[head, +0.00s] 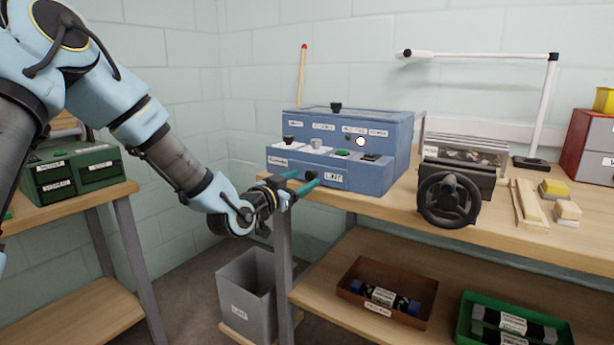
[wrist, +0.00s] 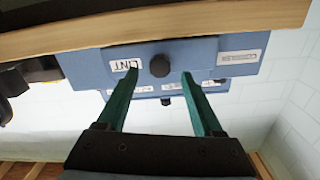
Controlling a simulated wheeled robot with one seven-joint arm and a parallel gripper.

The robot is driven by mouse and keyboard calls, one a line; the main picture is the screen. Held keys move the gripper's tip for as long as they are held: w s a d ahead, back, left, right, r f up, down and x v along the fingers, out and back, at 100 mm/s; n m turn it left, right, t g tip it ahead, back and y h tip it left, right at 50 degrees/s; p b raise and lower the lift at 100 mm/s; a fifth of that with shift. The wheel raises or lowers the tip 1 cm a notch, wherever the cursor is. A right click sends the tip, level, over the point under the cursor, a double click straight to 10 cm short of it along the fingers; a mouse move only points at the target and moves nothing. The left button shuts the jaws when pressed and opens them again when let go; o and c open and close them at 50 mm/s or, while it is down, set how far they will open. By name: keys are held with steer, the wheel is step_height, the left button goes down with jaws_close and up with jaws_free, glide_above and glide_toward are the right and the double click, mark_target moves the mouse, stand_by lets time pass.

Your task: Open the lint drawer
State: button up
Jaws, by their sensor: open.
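The lint drawer front (head: 345,181) is the right part of the low front face of a blue cabinet (head: 395,135) on the wooden bench, with a LINT label. It looks flush with the cabinet. In the wrist view, which shows the cabinet upside down, its label (wrist: 124,65) is beside a dark round knob (wrist: 160,66). My gripper (head: 304,177) is open in front of the drawer. In the wrist view its teal fingers (wrist: 159,73) are on either side of the knob, with visible space between finger and knob on both sides.
A black handwheel device (head: 450,195) stands right of the cabinet on the bench (head: 500,225). A grey bin (head: 247,290) is below the bench's left end. A green drawer unit (head: 75,170) is on another bench at left. Trays lie on the lower shelf.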

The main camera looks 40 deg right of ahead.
mark_target(309, 176)
steer(key=shift+x, duration=1.55)
jaws_close()
